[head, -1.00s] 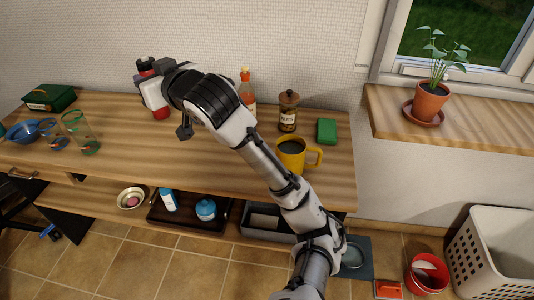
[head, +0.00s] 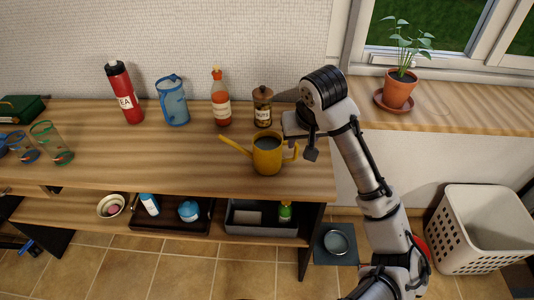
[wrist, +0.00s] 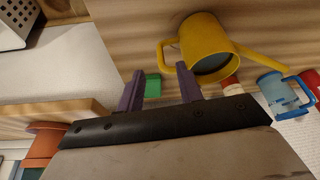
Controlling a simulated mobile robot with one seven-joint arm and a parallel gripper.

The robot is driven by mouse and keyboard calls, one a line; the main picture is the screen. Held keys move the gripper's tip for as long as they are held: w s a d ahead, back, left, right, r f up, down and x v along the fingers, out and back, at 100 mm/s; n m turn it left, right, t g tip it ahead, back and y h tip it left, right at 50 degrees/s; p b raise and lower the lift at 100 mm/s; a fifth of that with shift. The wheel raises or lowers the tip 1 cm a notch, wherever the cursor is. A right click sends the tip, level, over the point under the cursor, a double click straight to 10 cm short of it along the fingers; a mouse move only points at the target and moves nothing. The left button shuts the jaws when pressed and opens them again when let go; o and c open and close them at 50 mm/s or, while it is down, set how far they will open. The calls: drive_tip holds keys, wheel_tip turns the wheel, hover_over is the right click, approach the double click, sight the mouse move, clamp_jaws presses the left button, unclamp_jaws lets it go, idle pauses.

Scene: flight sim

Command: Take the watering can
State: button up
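The yellow watering can (head: 267,156) stands upright on the wooden counter (head: 190,175), near its right end. Its spout points left and its handle is on the right, towards my arm. In the wrist view the can (wrist: 206,38) is at the upper middle, with its handle left and its spout right. My gripper (wrist: 160,87) has its two purple fingers apart with nothing held. The can lies beyond the fingertips, apart from them as far as I can see. In the head view my wrist is just right of the can; the fingertips are hard to make out there.
A brown-lidded jar (head: 262,107) and a sauce bottle (head: 221,98) stand behind the can. A blue pitcher (head: 172,101) and red bottle (head: 124,93) are further left. A green block (wrist: 152,87) shows between my fingers. A potted plant (head: 399,90) stands on the sill.

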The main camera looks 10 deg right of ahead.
sight(297, 152)
drive_tip(key=b+x, duration=0.1)
drive_tip(key=x, duration=0.7)
drive_tip(key=shift+r, duration=0.1)
clamp_jaws()
